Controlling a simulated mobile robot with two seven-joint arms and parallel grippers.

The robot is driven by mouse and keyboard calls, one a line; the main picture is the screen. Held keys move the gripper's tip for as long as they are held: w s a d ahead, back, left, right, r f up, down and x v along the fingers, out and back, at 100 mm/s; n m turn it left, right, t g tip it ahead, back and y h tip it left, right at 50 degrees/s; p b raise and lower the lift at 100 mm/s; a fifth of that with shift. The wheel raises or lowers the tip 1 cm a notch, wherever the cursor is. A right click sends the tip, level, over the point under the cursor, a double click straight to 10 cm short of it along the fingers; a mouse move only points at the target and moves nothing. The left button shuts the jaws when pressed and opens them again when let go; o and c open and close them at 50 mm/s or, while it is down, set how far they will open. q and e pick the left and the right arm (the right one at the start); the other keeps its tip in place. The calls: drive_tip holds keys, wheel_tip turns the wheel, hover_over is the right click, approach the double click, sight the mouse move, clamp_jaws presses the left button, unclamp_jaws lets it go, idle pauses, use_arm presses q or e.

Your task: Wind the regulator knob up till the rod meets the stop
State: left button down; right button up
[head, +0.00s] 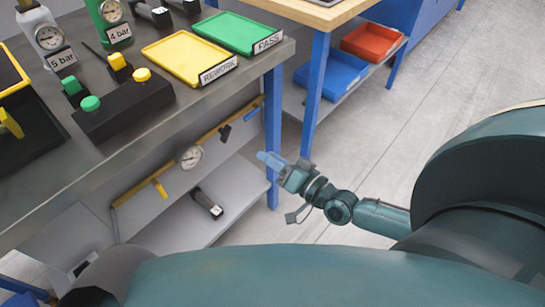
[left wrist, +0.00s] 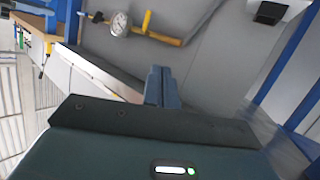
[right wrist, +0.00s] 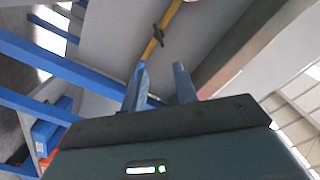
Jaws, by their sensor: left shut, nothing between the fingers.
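A yellow pipe (head: 226,124) runs under the bench with a round gauge (head: 190,157), a yellow lever (head: 161,189), a small black fitting (head: 224,134) and a blue handle (head: 251,114). I cannot tell for sure which part is the regulator knob, nor make out the rod and stop. My right gripper (head: 270,161) is open and empty, apart from the pipe, near the bench's blue leg. In the right wrist view its fingers (right wrist: 160,86) point toward the black fitting (right wrist: 157,36). My left gripper (left wrist: 161,86) is shut and empty, below the gauge (left wrist: 120,23) in its picture.
The bench (head: 130,151) carries a yellow tray (head: 188,50), a green tray (head: 237,33), a black button box (head: 125,107) and labelled gauge bottles. The blue leg (head: 273,140) stands close to my right gripper. The floor at right is clear.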

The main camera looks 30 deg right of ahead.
sight(225, 132)
drive_tip(key=shift+o, duration=0.3)
drive_tip(key=shift+o, duration=1.1)
drive_tip(key=a+f+n+b, duration=0.1)
drive_tip(key=b, duration=0.2)
drive_tip(key=shift+a+n, duration=0.1)
drive_tip(key=shift+n, duration=0.2)
use_arm(q)
drive_tip(key=w+d+f+m+t+h+b, duration=0.1)
drive_tip(key=w+d+f+m+h+b, duration=0.1)
drive_tip(key=f+b, duration=0.5)
drive_tip(key=shift+d+f+m+t+b, duration=0.3)
drive_tip(key=shift+d+m+b, duration=0.35)
drive_tip(key=shift+m, duration=0.25)
use_arm(e)
drive_tip(key=w+a+n, duration=0.2)
drive_tip(key=w, duration=0.4)
drive_tip(key=w+a+n, duration=0.2)
drive_tip(key=w+n, duration=0.1)
drive_tip(key=w, duration=0.3)
drive_tip(key=shift+w+a, duration=0.25)
drive_tip(key=shift+c, duration=0.3)
